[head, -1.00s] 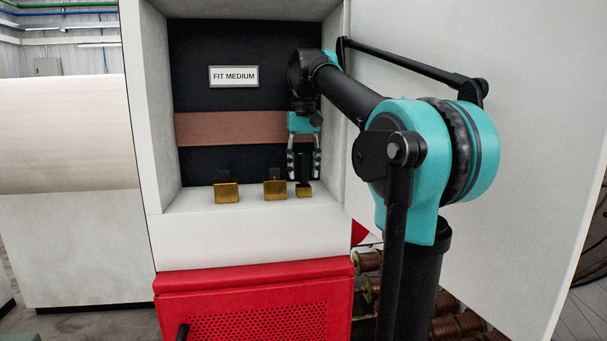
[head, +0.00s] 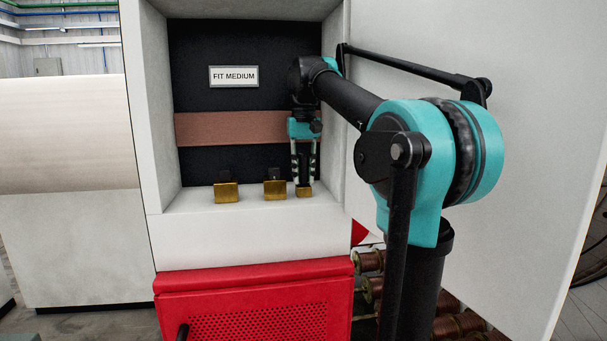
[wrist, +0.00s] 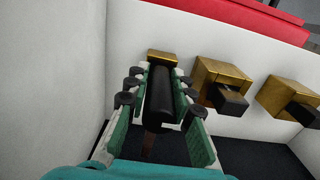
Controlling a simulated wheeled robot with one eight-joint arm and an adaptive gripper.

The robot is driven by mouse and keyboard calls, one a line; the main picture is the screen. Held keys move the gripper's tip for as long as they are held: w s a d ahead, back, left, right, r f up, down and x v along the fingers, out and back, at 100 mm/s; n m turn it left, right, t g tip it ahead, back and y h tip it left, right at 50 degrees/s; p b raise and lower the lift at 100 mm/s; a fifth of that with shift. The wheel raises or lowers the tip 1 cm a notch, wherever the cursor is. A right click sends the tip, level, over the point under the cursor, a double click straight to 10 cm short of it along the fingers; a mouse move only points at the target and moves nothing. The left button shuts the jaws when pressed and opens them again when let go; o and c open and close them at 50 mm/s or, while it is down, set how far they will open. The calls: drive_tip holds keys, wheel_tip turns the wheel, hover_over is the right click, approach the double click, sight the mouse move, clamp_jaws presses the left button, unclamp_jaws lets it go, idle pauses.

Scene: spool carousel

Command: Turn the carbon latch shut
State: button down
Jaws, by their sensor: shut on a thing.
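The carbon latch shows as a black rounded handle (wrist: 160,97) at a small brass block (wrist: 161,57). In the head view this block (head: 304,191) is the rightmost of three on the white ledge. My gripper (head: 303,180) points down over it, its fingers on either side of the handle. In the wrist view my gripper (wrist: 158,86) is shut on the handle, which lies lengthwise between the green-padded fingers. In the head view the handle is mostly hidden by the fingers and appears upright. Whether the latch itself is open or shut cannot be told.
Two larger brass blocks with dark pieces, a middle one (head: 275,189) and a left one (head: 227,192), stand on the ledge (head: 245,210). A "FIT MEDIUM" sign (head: 233,77) hangs on the dark back wall. The bay's right wall (head: 334,150) is close to my gripper.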

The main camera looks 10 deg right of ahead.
drive_tip(key=shift+n, duration=2.8)
drive_tip(key=c, duration=1.3)
unclamp_jaws()
wheel_tip(320, 180, up, 12)
drive_tip(key=shift+r, duration=0.1)
